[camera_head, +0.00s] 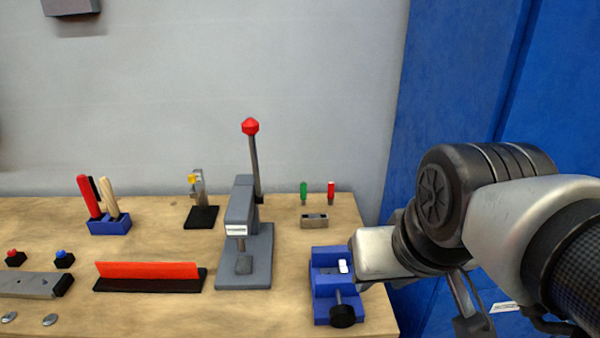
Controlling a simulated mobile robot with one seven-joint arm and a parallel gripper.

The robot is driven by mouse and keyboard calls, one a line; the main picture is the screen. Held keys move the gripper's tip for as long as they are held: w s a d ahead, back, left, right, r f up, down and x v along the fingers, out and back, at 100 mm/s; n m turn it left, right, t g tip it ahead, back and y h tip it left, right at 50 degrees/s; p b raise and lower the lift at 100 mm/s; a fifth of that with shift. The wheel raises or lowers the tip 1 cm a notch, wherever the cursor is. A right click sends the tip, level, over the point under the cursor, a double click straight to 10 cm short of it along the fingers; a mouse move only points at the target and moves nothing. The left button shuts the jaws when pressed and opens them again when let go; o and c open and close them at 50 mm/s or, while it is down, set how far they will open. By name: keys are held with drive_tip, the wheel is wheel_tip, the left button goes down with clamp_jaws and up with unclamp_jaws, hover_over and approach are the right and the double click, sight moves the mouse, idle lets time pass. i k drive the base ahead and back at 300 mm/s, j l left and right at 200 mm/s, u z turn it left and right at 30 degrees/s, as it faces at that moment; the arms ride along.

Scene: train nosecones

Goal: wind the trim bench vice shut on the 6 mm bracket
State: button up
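The blue bench vice (322,288) stands near the right front edge of the bench. Its screw and black round handle (343,316) face the front. A small pale piece (343,267) shows at the jaws; I cannot tell whether it is the bracket or a fingertip. The jaw gap is too small to judge. The light grey end of my arm, with my gripper (372,256), is close against the right side of the vice in this view. Its fingers are not clearly visible, so its opening and any contact cannot be read.
A grey press (245,255) with a red-knobbed lever stands left of the vice. A small metal block (314,221) and green and red tools (303,192) are behind it. A red-faced strip (150,271) lies further left. A blue wall panel (445,80) rises behind my arm.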

sight(341, 316)
drive_tip(key=j+z, duration=0.25)
drive_tip(key=z, duration=0.15)
drive_tip(key=k+j+z, duration=0.15)
drive_tip(key=z, duration=0.25)
drive_tip(key=k+j+z, duration=0.15)
drive_tip(key=j+z, duration=0.25)
drive_tip(key=l, duration=0.1)
